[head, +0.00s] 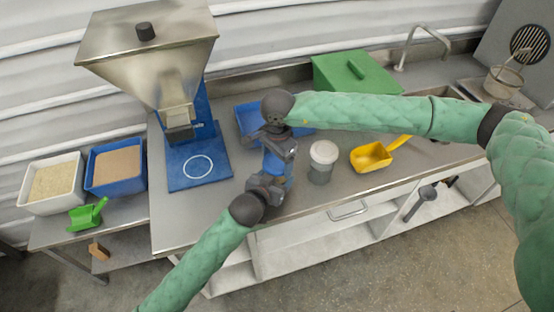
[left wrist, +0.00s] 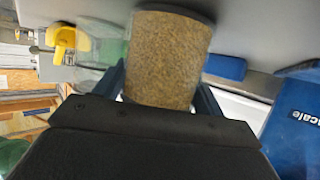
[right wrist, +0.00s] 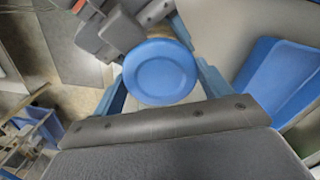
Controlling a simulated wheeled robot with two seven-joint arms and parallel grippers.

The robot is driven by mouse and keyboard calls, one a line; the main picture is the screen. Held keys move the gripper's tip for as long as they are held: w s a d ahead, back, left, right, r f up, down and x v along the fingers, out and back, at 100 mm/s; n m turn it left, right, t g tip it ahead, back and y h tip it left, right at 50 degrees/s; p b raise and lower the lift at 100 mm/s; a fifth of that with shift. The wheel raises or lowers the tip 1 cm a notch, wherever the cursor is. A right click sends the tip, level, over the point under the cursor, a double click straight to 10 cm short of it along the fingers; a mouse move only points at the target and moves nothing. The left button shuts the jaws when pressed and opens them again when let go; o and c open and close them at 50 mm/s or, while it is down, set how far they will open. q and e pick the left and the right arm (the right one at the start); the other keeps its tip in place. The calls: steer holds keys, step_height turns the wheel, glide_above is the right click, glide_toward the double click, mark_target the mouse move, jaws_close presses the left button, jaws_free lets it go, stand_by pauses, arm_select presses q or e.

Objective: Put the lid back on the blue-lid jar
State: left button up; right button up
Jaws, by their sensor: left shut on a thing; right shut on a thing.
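The blue lid (right wrist: 161,71) is a round disc, seen face-on between the fingers of my right gripper (right wrist: 160,80), which is shut on it. In the head view my right gripper (head: 278,148) is just above my left gripper (head: 270,185), with a bit of blue between them. My left gripper is shut on the clear jar (left wrist: 168,58), filled with brown grain, in the left wrist view. The jar's mouth is hidden behind the gripper there. I cannot tell whether the lid touches the jar's rim.
A white-lidded jar (head: 323,155) stands close to the right, with a yellow scoop (head: 371,157) beyond it. A blue tray (head: 247,118) and a green box (head: 355,75) are behind. The steel hopper (head: 150,50) on its blue base (head: 190,180) is left. Bench front is near.

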steer(key=shift+m, duration=1.4)
steer(key=o, duration=1.1)
steer(key=shift+w+r, duration=0.1)
steer(key=shift+r, duration=2.15)
steer(key=r, duration=1.2)
steer(key=shift+w+d, duration=0.15)
steer(key=shift+w, duration=0.05)
arm_select(q)
steer(key=o, duration=1.9)
